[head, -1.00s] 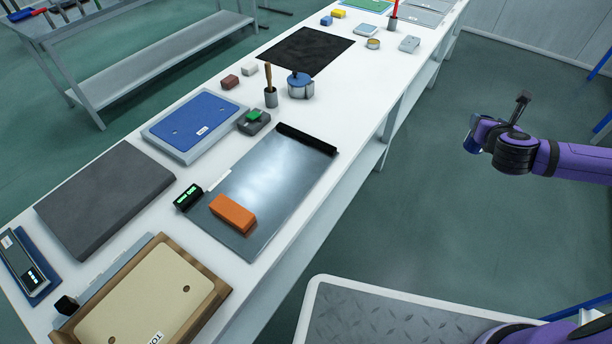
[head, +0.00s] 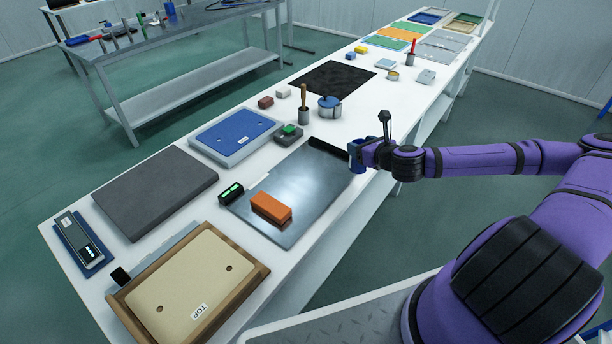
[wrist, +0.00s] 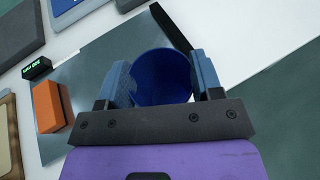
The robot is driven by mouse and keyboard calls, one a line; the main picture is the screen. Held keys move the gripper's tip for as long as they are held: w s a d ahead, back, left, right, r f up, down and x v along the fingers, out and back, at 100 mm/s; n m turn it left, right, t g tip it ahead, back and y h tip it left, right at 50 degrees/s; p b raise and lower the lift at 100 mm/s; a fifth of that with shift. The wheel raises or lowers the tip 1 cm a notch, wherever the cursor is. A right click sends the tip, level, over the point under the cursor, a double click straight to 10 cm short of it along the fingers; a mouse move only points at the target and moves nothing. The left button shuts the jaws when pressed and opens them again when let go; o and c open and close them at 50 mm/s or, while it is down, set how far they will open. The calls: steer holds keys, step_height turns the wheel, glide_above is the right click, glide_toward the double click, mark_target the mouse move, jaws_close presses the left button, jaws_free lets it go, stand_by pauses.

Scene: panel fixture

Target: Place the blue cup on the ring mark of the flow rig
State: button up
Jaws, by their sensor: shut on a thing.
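The blue cup (wrist: 163,75) is between the two fingers of my gripper (wrist: 160,82) in the wrist view, its round opening facing the camera. My gripper is shut on it. In the head view the gripper (head: 362,154) and the small blue shape at its end are over the right edge of a shiny grey metal plate (head: 290,180), near its black bar (head: 329,148). I take this plate to be the flow rig. An orange block (head: 271,208) and a black box with a green display (head: 231,193) are at its near end. I see no ring mark.
A dark grey slab (head: 155,187), a blue panel (head: 232,132) and a wooden-framed cream board (head: 190,290) lie on the white bench. A pot with a blue lid (head: 329,107) and a holder with a wooden handle (head: 304,112) stand beyond the plate.

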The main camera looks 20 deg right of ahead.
steer(key=shift+s+d, duration=0.1)
steer(key=shift+s, duration=0.25)
steer(key=shift+a+f, duration=0.1)
steer(key=shift+a, duration=0.15)
steer(key=shift+w+a+f, duration=0.85)
steer(key=shift+w+a, duration=0.45)
steer(key=shift+a, duration=0.85)
steer(key=shift+w+a+f, duration=0.8)
steer(key=shift+w+a, duration=0.55)
steer(key=shift+a, duration=0.85)
steer(key=shift+w+a+f, duration=0.85)
steer(key=shift+w+a, duration=0.45)
steer(key=shift+a, duration=0.85)
steer(key=shift+f, duration=0.1)
steer(key=o, duration=1)
steer(key=shift+c, duration=0.2)
